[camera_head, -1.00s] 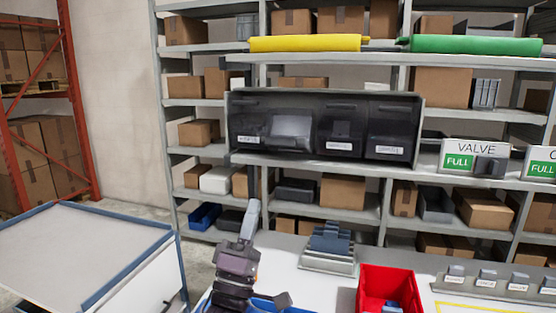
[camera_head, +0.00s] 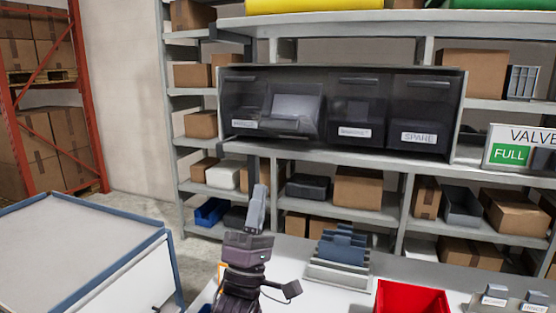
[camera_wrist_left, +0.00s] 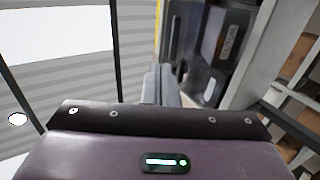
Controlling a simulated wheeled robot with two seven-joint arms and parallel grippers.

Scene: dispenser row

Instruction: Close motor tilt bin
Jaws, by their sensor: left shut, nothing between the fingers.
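A dark tilt-bin unit (camera_head: 340,152) stands on the shelf in the head view, with several bins in a row. The second bin from the left (camera_head: 296,108) is tilted out, its lighter front leaning forward; the others look closed. The rightmost label reads SPARE; I cannot read which bin is the motor one. My left gripper (camera_head: 257,205) is shut and empty, pointing up, below the unit's left part and apart from it. In the left wrist view its fingers (camera_wrist_left: 161,85) show close together, with a dark labelled bin front (camera_wrist_left: 228,45) beyond. My right gripper is not in view.
A white table with a blue-grey stepped holder (camera_head: 342,250) and a red bin (camera_head: 410,298) lies in front of the shelf. A blue-edged cart (camera_head: 85,245) stands at left. A VALVE sign (camera_head: 520,148) is at right. Cartons fill other shelves.

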